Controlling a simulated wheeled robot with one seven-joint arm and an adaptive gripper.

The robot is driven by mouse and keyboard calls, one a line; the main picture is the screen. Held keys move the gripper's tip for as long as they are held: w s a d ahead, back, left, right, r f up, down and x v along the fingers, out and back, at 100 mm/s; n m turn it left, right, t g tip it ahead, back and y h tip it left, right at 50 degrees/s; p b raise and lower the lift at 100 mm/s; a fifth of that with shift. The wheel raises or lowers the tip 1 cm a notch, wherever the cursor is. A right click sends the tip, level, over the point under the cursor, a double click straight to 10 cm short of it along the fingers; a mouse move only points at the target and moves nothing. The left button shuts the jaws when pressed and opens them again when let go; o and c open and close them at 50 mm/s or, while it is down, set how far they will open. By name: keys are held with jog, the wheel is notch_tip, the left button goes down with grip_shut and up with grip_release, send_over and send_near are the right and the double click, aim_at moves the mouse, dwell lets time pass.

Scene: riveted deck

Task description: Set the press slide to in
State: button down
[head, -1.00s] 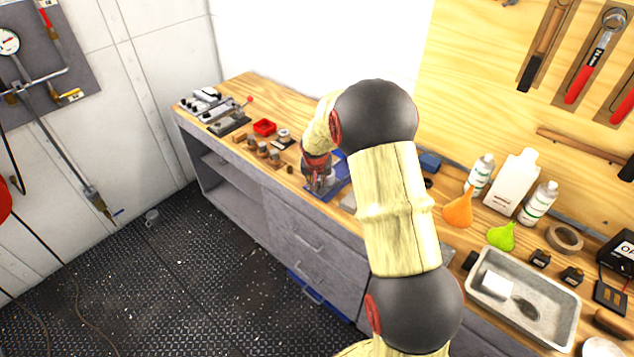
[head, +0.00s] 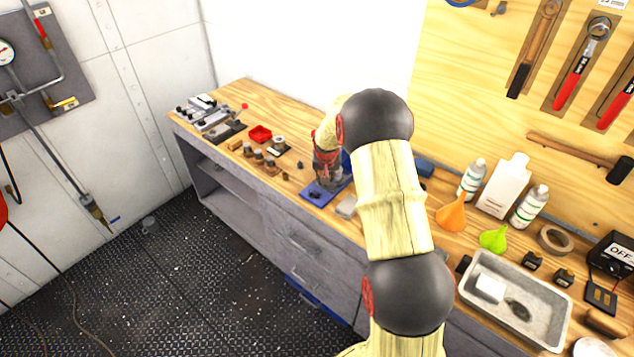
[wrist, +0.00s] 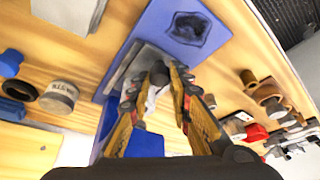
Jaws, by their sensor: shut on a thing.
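The press slide's blue base (head: 318,194) lies on the workbench, and its dark recess is uncovered at the near end. In the wrist view the blue base (wrist: 160,22) shows the recess at the top, with a grey slide plate (wrist: 124,76) beside it. My gripper (wrist: 160,82) is shut on a dark knob (wrist: 159,70) standing on the grey plate. In the head view my gripper (head: 326,172) is over the far part of the base. The arm and fingers hide part of the slide.
A red tray (head: 260,134) and several small pegs (head: 264,160) stand left of the base. Bottles (head: 503,185), an orange funnel (head: 452,214) and a metal tray (head: 515,300) are to the right. The wooden bench (head: 265,100) behind the red tray has free room.

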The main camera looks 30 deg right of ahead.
jog(key=shift+w+d+r, duration=0.15)
jog(key=shift+d, duration=0.1)
jog(key=c, duration=1.9)
grip_release()
jog(key=shift+d, duration=0.15)
jog(key=shift+o, duration=1.3)
jog(key=v, duration=1.2)
